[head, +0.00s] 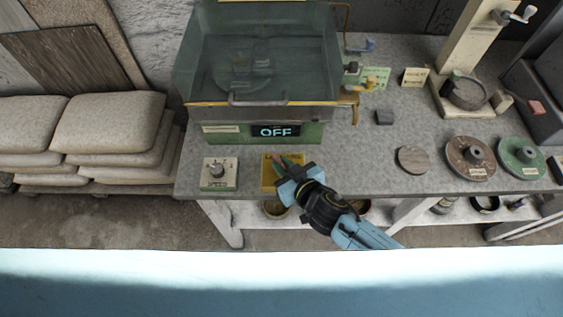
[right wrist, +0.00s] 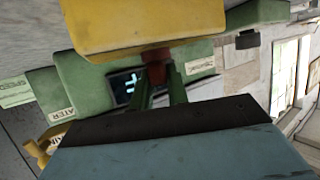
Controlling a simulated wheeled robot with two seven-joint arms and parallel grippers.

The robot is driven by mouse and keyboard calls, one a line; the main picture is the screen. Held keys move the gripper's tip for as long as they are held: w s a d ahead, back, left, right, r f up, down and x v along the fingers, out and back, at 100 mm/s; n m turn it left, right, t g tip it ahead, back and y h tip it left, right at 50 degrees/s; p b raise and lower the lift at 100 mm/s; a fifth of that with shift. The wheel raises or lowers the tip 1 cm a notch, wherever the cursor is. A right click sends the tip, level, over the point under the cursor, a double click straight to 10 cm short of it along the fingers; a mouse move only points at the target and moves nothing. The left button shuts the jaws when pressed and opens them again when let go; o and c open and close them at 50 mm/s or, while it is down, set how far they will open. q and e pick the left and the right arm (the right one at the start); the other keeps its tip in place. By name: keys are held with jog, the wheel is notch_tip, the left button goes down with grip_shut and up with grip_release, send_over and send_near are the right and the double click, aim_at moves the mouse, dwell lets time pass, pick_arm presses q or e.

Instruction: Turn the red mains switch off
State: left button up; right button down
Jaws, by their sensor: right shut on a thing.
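A yellow switch box (head: 268,180) sits at the front edge of the grey bench, and its yellow body fills the top of the right wrist view (right wrist: 140,28). The red mains switch (right wrist: 157,72) sticks out from this box. My right gripper (head: 283,161) reaches in from the lower right over the box. In the right wrist view its two green fingers (right wrist: 158,92) are closed on the red switch. In the head view the gripper hides much of the box and switch. The display (head: 276,131) on the green machine reads OFF. My left gripper is out of view.
A grey dial box (head: 219,174) stands left of the yellow box. The green machine with a clear hood (head: 258,55) stands behind. Round discs (head: 470,160) lie to the right. Sacks (head: 108,125) are stacked at left. The bench middle has free room.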

jog(key=n+y, duration=0.1)
jog(key=n+g+p, duration=0.1)
jog(key=n+g+y+p, duration=0.1)
jog(key=shift+w+d+r+y, duration=0.2)
jog(key=shift+w+d+y, duration=0.1)
jog(key=shift+d, duration=0.05)
jog(key=shift+w+d+n+g+y+p, duration=0.15)
jog(key=shift+n+g+y+p, duration=0.2)
jog(key=shift+n+g+y, duration=0.5)
jog(key=shift+f+n+g, duration=0.15)
jog(key=shift+n+g, duration=0.3)
jog(key=shift+n, duration=0.1)
jog(key=n+g, duration=0.1)
jog(key=n+g+y+b, duration=0.1)
jog(key=shift+w+f+n+g+y, duration=0.2)
jog(key=shift+n+g+y, duration=0.1)
jog(key=shift+g, duration=0.1)
jog(key=shift+w+n+g+b, duration=0.1)
jog(key=shift+n+g+b, duration=0.9)
jog(key=shift+g+b, duration=0.2)
jog(key=shift+n+g+y+b, duration=0.25)
jog(key=shift+n+g+b, duration=0.45)
jog(key=shift+g, duration=0.2)
jog(key=shift+r, duration=0.1)
